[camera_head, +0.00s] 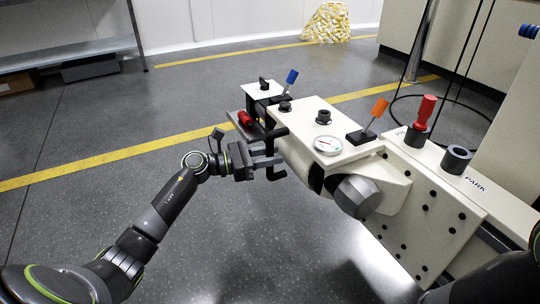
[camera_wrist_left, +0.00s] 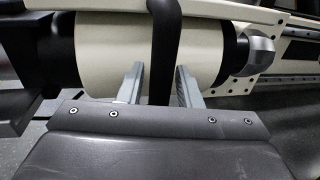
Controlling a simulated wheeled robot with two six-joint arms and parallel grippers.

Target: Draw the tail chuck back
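A cream machine (camera_head: 310,125) stands right of centre, with a dark handle bar (camera_head: 270,172) on its near left side. My left gripper (camera_head: 274,160) is at this bar. In the left wrist view the upright black bar (camera_wrist_left: 164,50) stands between my two fingers (camera_wrist_left: 160,88). A gap shows between the left finger and the bar; the right finger is close to it, and contact is unclear. Behind the bar lies a cream cylinder (camera_wrist_left: 112,50) with a dark ring and a metal nose (camera_wrist_left: 262,55). A metal round end (camera_head: 357,196) also shows in the head view. Which part is the tail chuck is not marked.
The machine top carries a dial gauge (camera_head: 328,145), an orange-tipped lever (camera_head: 378,108), a blue-tipped lever (camera_head: 291,77) and a red handle (camera_head: 425,110). A block marked PARK (camera_head: 440,175) stands at the right. The floor (camera_head: 235,240) in front is clear.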

